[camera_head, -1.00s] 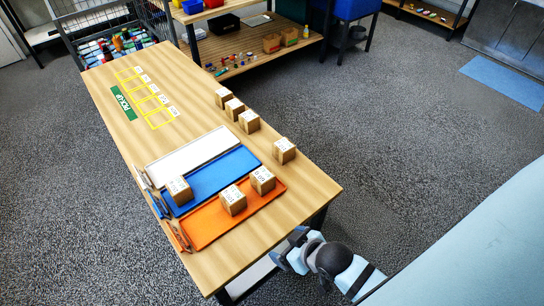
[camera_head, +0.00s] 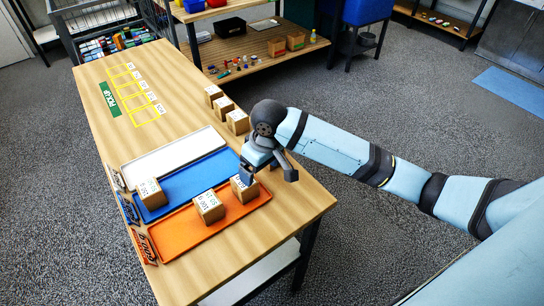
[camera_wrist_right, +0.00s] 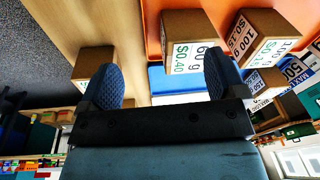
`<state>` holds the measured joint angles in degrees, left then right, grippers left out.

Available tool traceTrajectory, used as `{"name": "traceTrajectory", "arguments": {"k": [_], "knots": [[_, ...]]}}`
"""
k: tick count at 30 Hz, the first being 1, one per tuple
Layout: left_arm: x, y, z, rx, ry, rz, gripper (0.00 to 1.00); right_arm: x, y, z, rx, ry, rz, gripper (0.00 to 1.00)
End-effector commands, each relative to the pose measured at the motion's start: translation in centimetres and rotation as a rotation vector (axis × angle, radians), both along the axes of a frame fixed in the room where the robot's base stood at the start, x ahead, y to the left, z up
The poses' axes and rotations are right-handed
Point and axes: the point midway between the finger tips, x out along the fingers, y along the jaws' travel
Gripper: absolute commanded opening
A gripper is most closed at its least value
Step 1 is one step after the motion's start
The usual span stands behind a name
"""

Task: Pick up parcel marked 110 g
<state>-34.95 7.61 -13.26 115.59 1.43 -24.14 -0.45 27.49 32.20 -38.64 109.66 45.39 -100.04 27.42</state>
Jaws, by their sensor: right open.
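I cannot read 110 g on any parcel. A brown parcel (camera_wrist_right: 95,62) stands on bare table in the right wrist view, beside the left-hand finger, which partly hides its label. In the head view my right arm covers that spot. My right gripper (camera_head: 268,172) is open and empty over the table's right edge; it also shows in the wrist view (camera_wrist_right: 163,84). Three parcels stand in a row at the far edge, the nearest (camera_head: 237,121) just beyond my gripper; their labels are too small to read. My left gripper is not in view.
The orange tray (camera_head: 175,239) holds parcels marked 60 g (camera_wrist_right: 184,40) and 100 g (camera_wrist_right: 262,38). The blue tray (camera_head: 190,183) holds one parcel (camera_head: 150,194). The white tray (camera_head: 165,160) is empty. Yellow outlined squares (camera_head: 147,115) lie by a green sign (camera_head: 110,99).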

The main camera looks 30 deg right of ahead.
Motion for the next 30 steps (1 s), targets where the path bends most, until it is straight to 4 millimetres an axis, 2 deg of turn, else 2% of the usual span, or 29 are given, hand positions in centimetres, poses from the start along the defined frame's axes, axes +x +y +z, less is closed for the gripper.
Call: {"name": "traceTrajectory", "arguments": {"k": [1, 6, 9, 13, 17, 24, 30], "knots": [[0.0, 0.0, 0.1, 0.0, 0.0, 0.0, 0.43, 1.9, -1.4, 1.3, -0.029, 0.007, -0.027, 0.89], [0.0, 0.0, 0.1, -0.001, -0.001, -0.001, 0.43, 5.7, -5.3, 4.8, -0.085, 0.061, -0.13, 0.89], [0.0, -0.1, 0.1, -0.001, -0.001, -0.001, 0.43, 7.0, -6.8, 6.3, -0.104, 0.08, -0.176, 0.89], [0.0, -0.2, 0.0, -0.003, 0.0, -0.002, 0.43, 7.7, -7.8, 7.1, -0.113, 0.095, -0.208, 0.89], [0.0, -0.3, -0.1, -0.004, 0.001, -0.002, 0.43, 7.8, -8.0, 5.5, -0.114, 0.1, -0.216, 0.89], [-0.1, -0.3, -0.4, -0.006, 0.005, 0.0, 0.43, 7.8, -7.9, 0.8, -0.113, 0.098, -0.213, 0.89], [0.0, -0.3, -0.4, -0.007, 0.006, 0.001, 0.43, 7.9, -7.9, -1.1, -0.113, 0.095, -0.213, 0.89]]}}
